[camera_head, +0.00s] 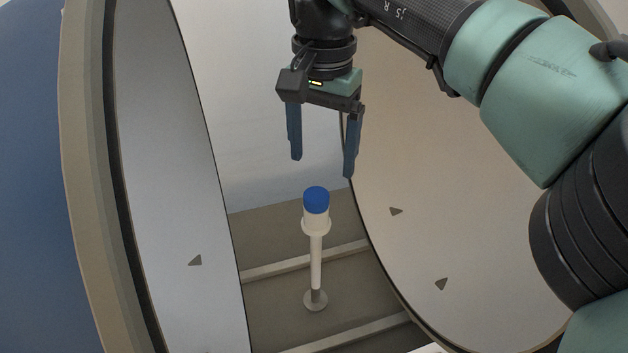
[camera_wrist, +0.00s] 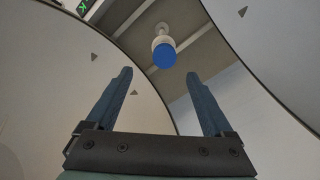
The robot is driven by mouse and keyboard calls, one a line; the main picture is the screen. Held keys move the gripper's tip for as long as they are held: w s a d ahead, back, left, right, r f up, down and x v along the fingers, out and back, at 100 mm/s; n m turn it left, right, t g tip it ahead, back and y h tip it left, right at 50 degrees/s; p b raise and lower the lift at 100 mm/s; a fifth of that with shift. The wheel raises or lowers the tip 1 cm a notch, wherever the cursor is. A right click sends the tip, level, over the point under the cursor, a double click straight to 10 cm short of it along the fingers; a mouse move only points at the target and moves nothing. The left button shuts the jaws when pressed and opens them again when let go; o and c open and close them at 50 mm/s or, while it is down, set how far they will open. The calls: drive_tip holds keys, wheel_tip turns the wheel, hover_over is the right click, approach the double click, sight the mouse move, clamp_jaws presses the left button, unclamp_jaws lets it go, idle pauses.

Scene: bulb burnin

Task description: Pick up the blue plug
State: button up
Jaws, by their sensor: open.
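The blue plug (camera_head: 316,198) sits on top of a white cup-shaped holder (camera_head: 316,225) on a thin upright post. In the wrist view the blue plug (camera_wrist: 164,56) shows from above, beyond the fingertips and between their lines. My gripper (camera_head: 322,168) points down with its two blue-grey fingers apart and nothing between them. In the head view it is above the plug, with a gap between the fingertips and the plug. My gripper also shows in the wrist view (camera_wrist: 158,75). The lower part of the plug is hidden inside the holder.
The post (camera_head: 315,262) stands on a round foot on a brown floor with pale strips (camera_head: 300,263). Large curved pale panels with dark edges stand on the left (camera_head: 165,190) and right (camera_head: 450,230), leaving an opening around the post.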

sight(316, 195)
drive_tip(key=f, duration=0.7)
drive_tip(key=shift+w+a+f, duration=0.1)
drive_tip(key=shift+a+f, duration=0.25)
clamp_jaws()
